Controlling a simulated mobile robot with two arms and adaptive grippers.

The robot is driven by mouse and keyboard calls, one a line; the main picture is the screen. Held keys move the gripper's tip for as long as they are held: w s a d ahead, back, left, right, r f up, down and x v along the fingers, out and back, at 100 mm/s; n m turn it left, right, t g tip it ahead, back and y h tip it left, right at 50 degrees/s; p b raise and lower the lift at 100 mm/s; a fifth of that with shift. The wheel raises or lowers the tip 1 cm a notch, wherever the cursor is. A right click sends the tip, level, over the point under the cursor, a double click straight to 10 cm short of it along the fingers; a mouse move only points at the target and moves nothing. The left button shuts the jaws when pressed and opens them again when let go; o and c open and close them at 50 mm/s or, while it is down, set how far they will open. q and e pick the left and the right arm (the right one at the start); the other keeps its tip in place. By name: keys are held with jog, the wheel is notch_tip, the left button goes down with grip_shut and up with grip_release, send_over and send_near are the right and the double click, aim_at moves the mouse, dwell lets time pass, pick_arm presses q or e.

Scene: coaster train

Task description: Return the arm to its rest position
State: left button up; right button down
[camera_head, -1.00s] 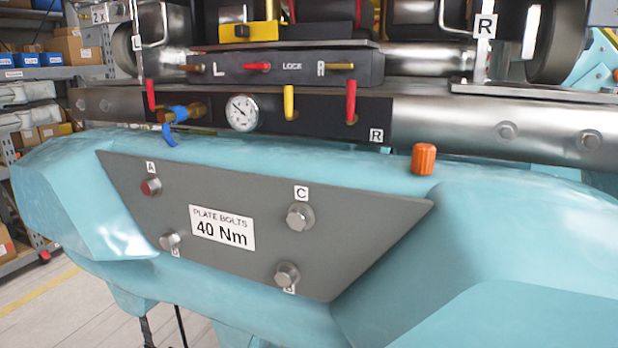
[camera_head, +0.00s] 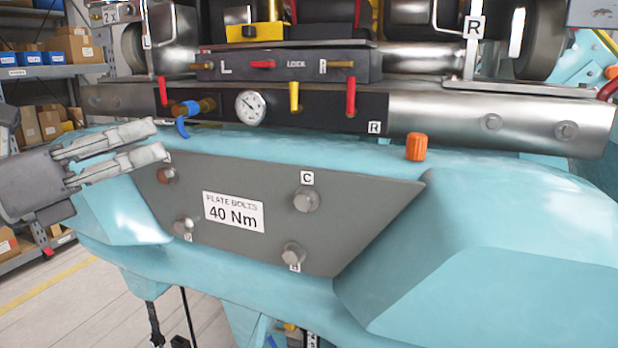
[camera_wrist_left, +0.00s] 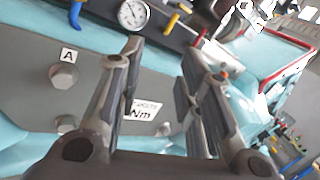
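My left gripper (camera_head: 156,140) reaches in from the left in the head view, its fingertips in front of the plate's upper left corner. Its two fingers are apart with nothing between them, as the left wrist view (camera_wrist_left: 165,52) also shows. The grey plate (camera_head: 365,200) on the turquoise body carries a "PLATE BOLTS 40 Nm" label (camera_head: 233,212) and several bolts. The reddish bolt (camera_head: 167,175) is just below the fingertips, its letter A mostly hidden there. In the wrist view the A label (camera_wrist_left: 69,55) and a bolt (camera_wrist_left: 64,77) show left of the fingers. My right gripper is not in view.
Above the plate, a metal beam (camera_head: 450,117) holds a gauge (camera_head: 250,107), a blue-handled valve (camera_head: 187,112) and red and yellow levers. An orange knob (camera_head: 415,147) stands on the turquoise body (camera_head: 480,220). Shelves with boxes (camera_head: 50,90) stand at the back left.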

pick_arm(q)
jog(key=w+a+f+m+t+y, duration=0.1)
jog(key=a+f+m+y, duration=0.2)
jog(key=f+m+y, duration=0.6)
jog(key=w+a+f+m+t+y, duration=0.1)
jog(key=a+f+m+y, duration=0.2)
jog(key=f+m, duration=1.05)
jog(key=a+f+m+t+y, duration=0.25)
jog(key=f+m+y, duration=0.5)
jog(key=m, duration=0.65)
jog(key=s+d+f+n+g+h, duration=0.15)
jog(key=s+f+g, duration=0.25)
jog(key=f, duration=0.5)
jog(key=s+d+f+n+g+h, duration=0.15)
jog(key=s+f+g, duration=0.3)
jog(key=f, duration=0.45)
jog(key=s+d+f+g+h, duration=0.2)
jog(key=s+d+f+g, duration=0.1)
jog(key=s+f, duration=0.3)
jog(key=s+d+f+g+h, duration=0.1)
jog(key=s+d+f+g, duration=0.25)
jog(key=s, duration=0.55)
notch_tip(320, 180, down, 26)
jog(key=s+g, duration=0.1)
jog(key=s, duration=0.1)
jog(key=s+a+f+g, duration=0.1)
jog(key=s+a+f, duration=0.2)
jog(key=s+f, duration=1.3)
jog(key=shift+s+f, duration=0.25)
jog(key=shift+f, duration=0.25)
